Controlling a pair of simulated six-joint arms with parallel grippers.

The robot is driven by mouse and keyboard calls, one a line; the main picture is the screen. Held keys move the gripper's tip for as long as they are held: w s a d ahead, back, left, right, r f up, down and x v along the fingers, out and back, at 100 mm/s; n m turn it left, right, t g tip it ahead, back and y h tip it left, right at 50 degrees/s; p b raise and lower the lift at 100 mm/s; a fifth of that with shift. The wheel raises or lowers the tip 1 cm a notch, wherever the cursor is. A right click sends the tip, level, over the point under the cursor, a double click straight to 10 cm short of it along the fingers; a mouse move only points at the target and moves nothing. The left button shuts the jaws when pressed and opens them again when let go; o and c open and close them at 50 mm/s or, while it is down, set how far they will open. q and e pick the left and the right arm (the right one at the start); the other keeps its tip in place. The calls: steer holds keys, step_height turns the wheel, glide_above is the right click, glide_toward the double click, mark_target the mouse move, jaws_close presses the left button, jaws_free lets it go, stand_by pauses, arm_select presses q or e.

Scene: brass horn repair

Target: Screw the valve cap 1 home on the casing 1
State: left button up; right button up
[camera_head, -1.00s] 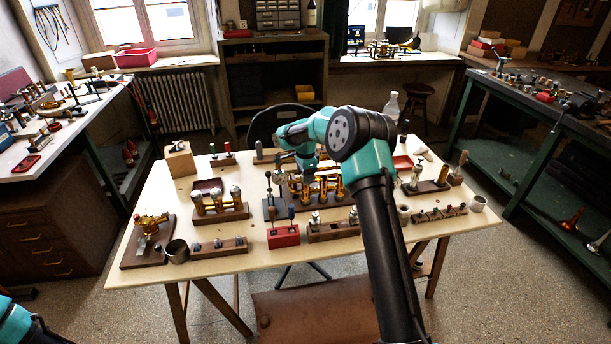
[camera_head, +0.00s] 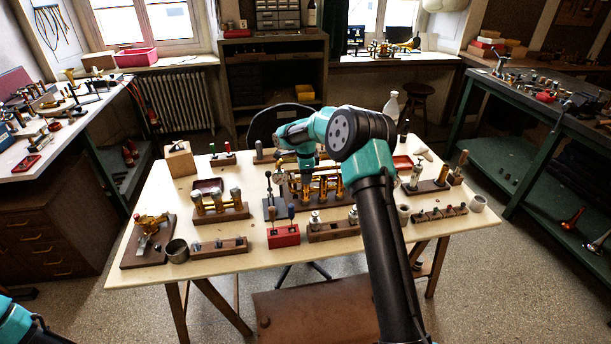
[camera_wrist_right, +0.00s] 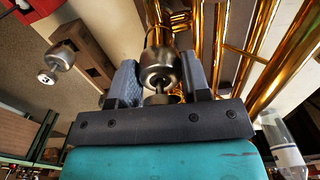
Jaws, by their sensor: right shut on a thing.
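The brass horn (camera_head: 324,184) stands on a dark base in the middle of the table, with several upright golden tubes. My right gripper (camera_wrist_right: 160,72) reaches down to its left part. In the right wrist view its two dark fingers are shut on a rounded silver valve cap (camera_wrist_right: 160,65), which has a small stem and knob towards the camera. The cap lies in line with the end of a golden casing (camera_wrist_right: 157,36) and looks to be against it. The thread is hidden, so I cannot tell how far the cap is on. My left gripper is outside the view.
A wooden block (camera_wrist_right: 84,42) with silver parts beside it shows in the right wrist view. Brass valves on a stand (camera_head: 220,208), a red block (camera_head: 283,237) and a metal cup (camera_head: 177,251) stand on the crowded table. The table's front left edge has some free room.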

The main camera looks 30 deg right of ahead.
steer(key=shift+m, duration=1.2)
steer(key=shift+m, duration=0.6)
steer(key=m, duration=0.4)
steer(key=o, duration=1.1)
steer(key=shift+r, duration=0.1)
step_height(320, 180, up, 17)
